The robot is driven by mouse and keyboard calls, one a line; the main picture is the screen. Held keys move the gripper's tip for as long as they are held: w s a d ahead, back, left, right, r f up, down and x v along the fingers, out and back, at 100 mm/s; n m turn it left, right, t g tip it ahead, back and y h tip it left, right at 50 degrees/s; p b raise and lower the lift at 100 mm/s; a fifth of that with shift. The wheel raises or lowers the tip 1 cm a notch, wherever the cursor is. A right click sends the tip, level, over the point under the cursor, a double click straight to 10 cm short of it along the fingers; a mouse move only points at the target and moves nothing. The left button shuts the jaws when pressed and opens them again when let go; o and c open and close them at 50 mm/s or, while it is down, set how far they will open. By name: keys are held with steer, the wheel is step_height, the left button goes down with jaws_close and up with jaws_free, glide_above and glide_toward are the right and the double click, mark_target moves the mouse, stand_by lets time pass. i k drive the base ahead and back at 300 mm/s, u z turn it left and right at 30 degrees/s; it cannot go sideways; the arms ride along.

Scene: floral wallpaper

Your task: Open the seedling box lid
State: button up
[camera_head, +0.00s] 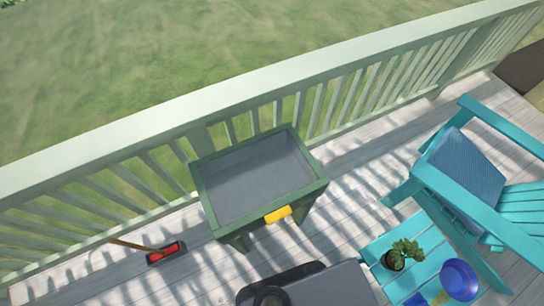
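The seedling box (240,229) is a green box on legs, standing on the deck against the railing near the middle of the head view. Its top is a green frame around a flat grey panel (258,180), which looks like the lid lying shut. A yellow handle (278,214) sits on the front edge of the frame. My gripper is not in view, and nothing is seen touching the handle or the lid.
A pale green railing (240,92) runs behind the box. A red-headed brush (166,253) lies left of it. A turquoise chair (462,170) and a turquoise table with a potted plant (404,254) and blue bowl (459,279) stand right. Bare deck separates box and table.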

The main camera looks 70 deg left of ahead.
mark_target(273, 212)
steer(key=z, duration=0.05)
steer(key=k, duration=0.4)
steer(key=u, duration=0.5)
steer(key=i, duration=0.2)
steer(key=u, duration=2.3)
